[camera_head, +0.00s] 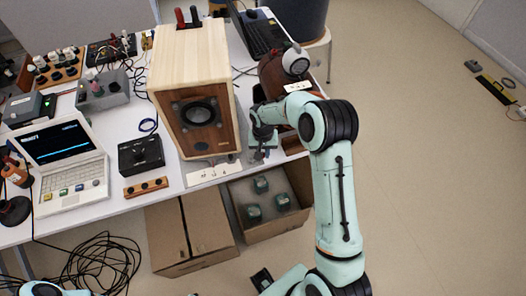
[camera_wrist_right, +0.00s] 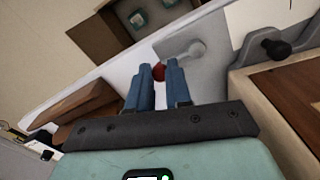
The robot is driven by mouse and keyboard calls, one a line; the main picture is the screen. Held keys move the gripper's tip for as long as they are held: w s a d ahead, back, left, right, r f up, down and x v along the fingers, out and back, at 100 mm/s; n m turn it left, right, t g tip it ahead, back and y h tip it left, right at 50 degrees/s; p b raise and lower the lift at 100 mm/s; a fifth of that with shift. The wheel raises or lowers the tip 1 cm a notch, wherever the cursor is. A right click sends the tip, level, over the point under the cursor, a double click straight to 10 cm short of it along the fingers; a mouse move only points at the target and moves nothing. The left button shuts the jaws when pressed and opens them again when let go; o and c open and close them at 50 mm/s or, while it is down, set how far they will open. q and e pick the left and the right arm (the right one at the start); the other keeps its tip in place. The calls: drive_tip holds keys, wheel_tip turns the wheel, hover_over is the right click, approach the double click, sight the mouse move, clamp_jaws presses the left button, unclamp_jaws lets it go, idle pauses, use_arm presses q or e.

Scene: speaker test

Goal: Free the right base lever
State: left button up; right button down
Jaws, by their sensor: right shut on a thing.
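The wooden speaker (camera_head: 184,80) stands upright on the white table, its dark cone facing front. My right gripper (camera_head: 262,150) is low beside the speaker's right side. In the right wrist view its two blue fingers (camera_wrist_right: 160,72) are close together around a small red knob (camera_wrist_right: 158,73), which looks like the end of the right base lever. The fingers partly hide the knob. A grey plate (camera_wrist_right: 185,62) with a rounded grey piece lies just beyond the fingers. A grey bracket with a black knob (camera_wrist_right: 277,48) sits against the speaker. My left gripper is out of view.
A brown rounded object (camera_head: 272,75) is behind my right arm. A laptop (camera_head: 64,150) and a black box (camera_head: 141,154) are left. An open carton (camera_head: 270,222) with green items is below the table edge.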

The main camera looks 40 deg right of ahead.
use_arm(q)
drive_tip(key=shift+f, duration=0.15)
use_arm(e)
drive_tip(key=m, duration=0.1)
drive_tip(key=s+m+b, duration=0.1)
drive_tip(key=shift+a+f+m, duration=0.1)
drive_tip(key=shift+a+m, duration=0.15)
drive_tip(key=shift+m, duration=0.15)
drive_tip(key=shift+s+a+m+b, duration=0.3)
drive_tip(key=shift+m+b, duration=0.25)
drive_tip(key=shift+m, duration=0.35)
drive_tip(key=shift+s+a+m, duration=0.25)
drive_tip(key=shift+m, duration=0.75)
use_arm(q)
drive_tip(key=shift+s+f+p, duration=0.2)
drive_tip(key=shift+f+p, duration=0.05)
drive_tip(key=shift+p, duration=0.5)
use_arm(e)
drive_tip(key=shift+s+a+m, duration=0.15)
drive_tip(key=shift+a+m, duration=0.25)
drive_tip(key=shift+m, duration=0.8)
drive_tip(key=shift+s+a+m, duration=0.1)
drive_tip(key=shift+a+m, duration=0.35)
drive_tip(key=shift+m, duration=0.75)
drive_tip(key=shift+s+a+m, duration=0.15)
drive_tip(key=shift+a+m, duration=0.25)
drive_tip(key=shift+m, duration=0.8)
drive_tip(key=shift+a, duration=0.1)
